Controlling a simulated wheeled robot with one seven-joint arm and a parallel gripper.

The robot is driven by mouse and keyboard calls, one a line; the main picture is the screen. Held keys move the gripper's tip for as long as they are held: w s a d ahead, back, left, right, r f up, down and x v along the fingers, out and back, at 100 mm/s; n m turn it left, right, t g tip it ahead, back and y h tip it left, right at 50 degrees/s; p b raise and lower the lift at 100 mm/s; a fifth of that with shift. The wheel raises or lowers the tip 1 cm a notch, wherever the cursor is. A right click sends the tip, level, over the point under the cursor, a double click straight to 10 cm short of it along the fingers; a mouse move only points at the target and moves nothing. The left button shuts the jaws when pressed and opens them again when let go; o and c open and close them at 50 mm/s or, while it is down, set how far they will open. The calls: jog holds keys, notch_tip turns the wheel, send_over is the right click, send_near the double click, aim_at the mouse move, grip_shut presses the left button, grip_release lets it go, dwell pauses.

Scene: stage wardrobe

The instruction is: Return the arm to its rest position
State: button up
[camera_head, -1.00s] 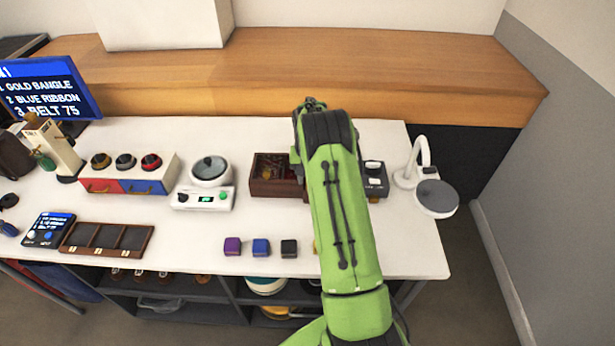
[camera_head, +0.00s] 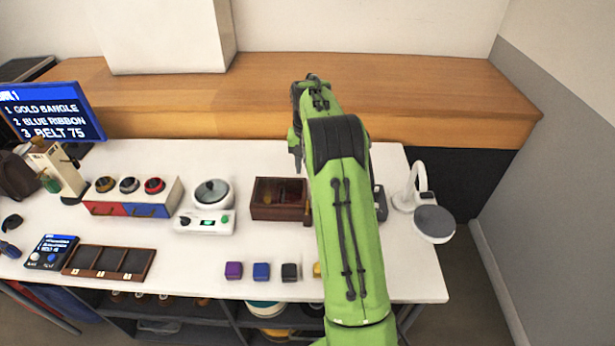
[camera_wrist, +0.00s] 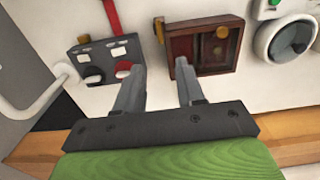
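My green arm (camera_head: 345,235) reaches from the bottom of the head view up over the right half of the white table (camera_head: 200,155). My gripper is mostly hidden behind the arm in the head view; a dark finger shows at its left side. In the wrist view my gripper (camera_wrist: 159,66) has its two fingers well apart with nothing between them. It is above the table, between a dark control box (camera_wrist: 108,60) and a brown wooden box (camera_wrist: 218,50).
A white lamp (camera_head: 433,222) stands at the table's right end. A scale (camera_head: 205,222), a drawer unit (camera_head: 130,207), a sectioned tray (camera_head: 108,262) and a screen (camera_head: 50,112) are left. Small cubes (camera_head: 261,271) line the front. A wooden ledge (camera_head: 420,100) runs behind.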

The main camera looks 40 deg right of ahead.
jog(key=shift+r, duration=0.3)
jog(key=s+a+r+n+t, duration=0.3)
jog(key=s+a+r, duration=0.7)
jog(key=a+r, duration=0.45)
jog(key=s+a+f+n+t, duration=0.1)
jog(key=s+a, duration=0.3)
jog(key=s, duration=0.6)
jog(key=s+a+n+t, duration=0.1)
jog(key=s+a+n, duration=0.2)
jog(key=s, duration=0.6)
jog(key=shift+s+a+f+t, duration=0.3)
jog(key=shift+s+a+f, duration=0.1)
jog(key=shift+a, duration=0.35)
jog(key=shift+o, duration=0.2)
